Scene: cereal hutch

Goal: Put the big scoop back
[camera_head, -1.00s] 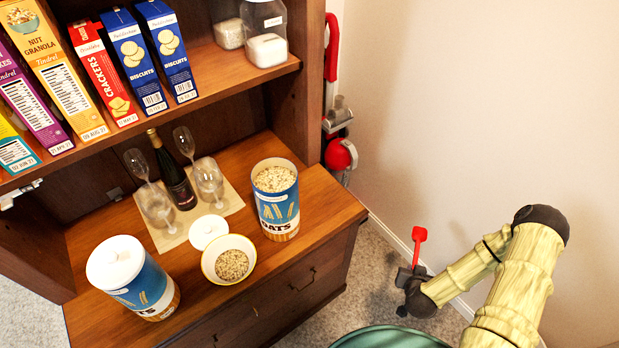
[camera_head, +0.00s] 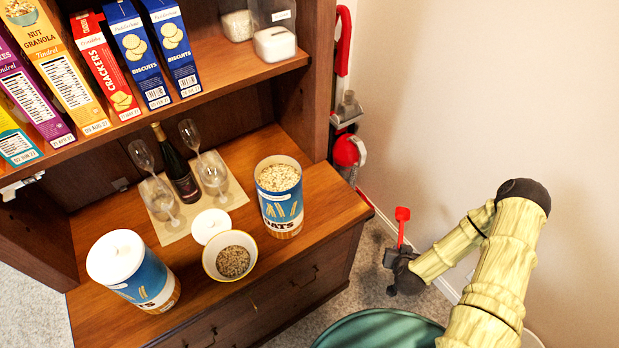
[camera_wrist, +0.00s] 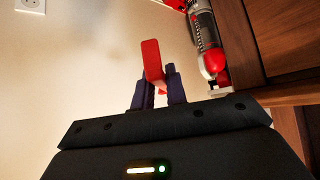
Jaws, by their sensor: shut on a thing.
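A red scoop (camera_head: 402,215) is held upright in my gripper (camera_head: 396,256), to the right of the hutch and in front of the bare wall. The wrist view shows the red scoop (camera_wrist: 152,62) between the two dark fingers of my gripper (camera_wrist: 157,92), which are shut on it. An open oats canister (camera_head: 279,205), full of oats, stands on the counter near its right end. Its round white lid (camera_head: 210,226) seems to lie beside it. A second oats canister (camera_head: 133,270) with its white lid on stands at the front left.
A bowl of grain (camera_head: 231,256) sits between the canisters. A wine bottle (camera_head: 178,165) and several glasses stand on a mat (camera_head: 232,187) behind. Cereal boxes fill the shelf above. A red vacuum cleaner (camera_head: 347,150) leans beside the hutch.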

